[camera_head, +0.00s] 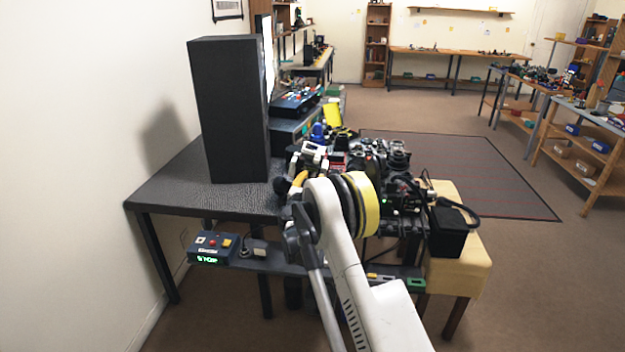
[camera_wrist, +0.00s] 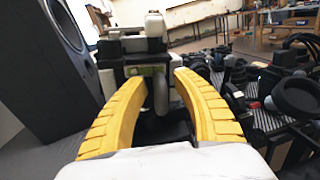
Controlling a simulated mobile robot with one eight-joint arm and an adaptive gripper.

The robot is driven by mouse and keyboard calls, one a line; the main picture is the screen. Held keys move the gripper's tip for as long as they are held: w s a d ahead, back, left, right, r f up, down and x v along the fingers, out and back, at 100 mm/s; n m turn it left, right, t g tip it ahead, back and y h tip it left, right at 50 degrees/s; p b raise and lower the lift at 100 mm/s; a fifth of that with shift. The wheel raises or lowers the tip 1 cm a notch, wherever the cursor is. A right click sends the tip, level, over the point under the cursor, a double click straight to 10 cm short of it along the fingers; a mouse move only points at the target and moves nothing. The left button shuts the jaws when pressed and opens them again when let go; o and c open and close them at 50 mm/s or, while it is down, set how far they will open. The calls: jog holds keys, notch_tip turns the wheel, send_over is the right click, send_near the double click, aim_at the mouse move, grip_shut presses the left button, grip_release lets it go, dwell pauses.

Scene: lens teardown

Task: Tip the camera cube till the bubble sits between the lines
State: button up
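In the wrist view, a dark boxy device with white parts on top (camera_wrist: 132,48) stands straight ahead of my gripper (camera_wrist: 155,78); it may be the camera cube. A small greenish strip on its front could be the level, but no bubble or lines can be made out. My two yellow ribbed fingers are apart, one on each side of a grey rounded upright part (camera_wrist: 161,92) low on the device's front. I see no clear contact. In the head view, my gripper (camera_head: 297,181) is partly hidden by my arm, near white-and-dark equipment (camera_head: 313,149).
A tall black speaker-like box (camera_head: 229,110) stands on the dark table (camera_head: 165,185), close on the left. Camera gear (camera_head: 372,158) crowds the right side. A control box with green digits (camera_head: 212,249) sits below.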

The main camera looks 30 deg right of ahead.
grip_shut()
jog(key=shift+w+a+r+n+b, duration=0.25)
jog(key=shift+a+n, duration=0.2)
jog(key=shift+n, duration=0.25)
jog(key=shift+w+a+r+n+b, duration=0.15)
jog(key=shift+w+a+n, duration=0.25)
jog(key=shift+n, duration=0.3)
jog(key=shift+s, duration=0.1)
jog(key=shift+o, duration=1.4)
grip_release()
jog(key=shift+a, duration=0.1)
jog(key=v, duration=1.2)
